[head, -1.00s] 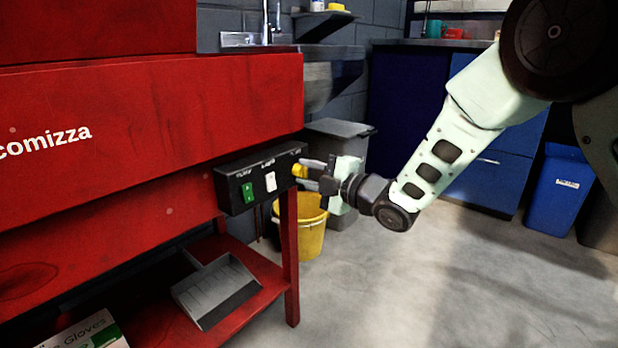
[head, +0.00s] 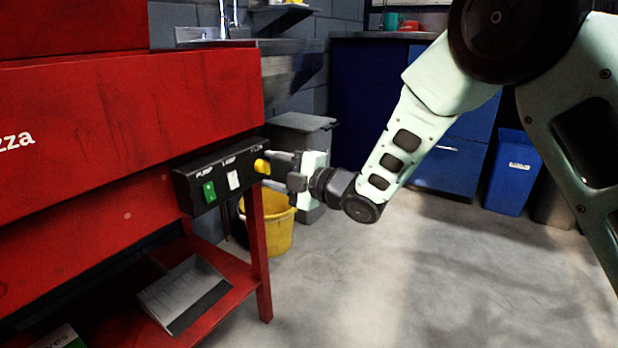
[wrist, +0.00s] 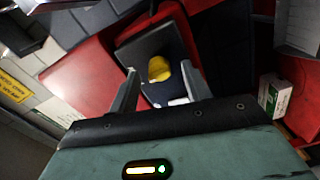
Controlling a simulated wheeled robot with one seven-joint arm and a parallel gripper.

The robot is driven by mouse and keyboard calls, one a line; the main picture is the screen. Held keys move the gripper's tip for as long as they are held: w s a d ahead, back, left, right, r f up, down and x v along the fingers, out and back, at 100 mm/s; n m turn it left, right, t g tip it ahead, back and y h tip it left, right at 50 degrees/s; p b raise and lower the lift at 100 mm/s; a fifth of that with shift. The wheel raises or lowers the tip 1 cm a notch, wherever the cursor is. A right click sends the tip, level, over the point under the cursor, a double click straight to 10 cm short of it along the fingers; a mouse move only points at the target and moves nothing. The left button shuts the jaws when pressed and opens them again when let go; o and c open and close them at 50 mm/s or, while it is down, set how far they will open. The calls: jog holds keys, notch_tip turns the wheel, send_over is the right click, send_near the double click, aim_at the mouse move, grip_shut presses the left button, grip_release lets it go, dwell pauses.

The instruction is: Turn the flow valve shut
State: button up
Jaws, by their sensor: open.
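The flow valve is a yellow knob (head: 262,166) at the right end of a black control box (head: 222,172) on the red bench. In the wrist view the knob (wrist: 159,68) shows between my two fingers, in front of the dark box face. My gripper (head: 273,170) is open, with one finger above and one below the knob in the head view. Its fingertips are close to the knob. I cannot tell whether either finger touches it. The box also carries a green switch (head: 209,191) and a white switch (head: 233,180).
A yellow bucket (head: 272,228) and a grey bin (head: 306,135) stand behind my gripper. The red bench leg (head: 257,250) is below the box. The floor to the right is open.

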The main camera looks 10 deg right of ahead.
jog(key=p+v, duration=0.4)
jog(key=v, duration=1.2)
jog(key=shift+s+d, duration=0.15)
jog(key=shift+d, duration=0.05)
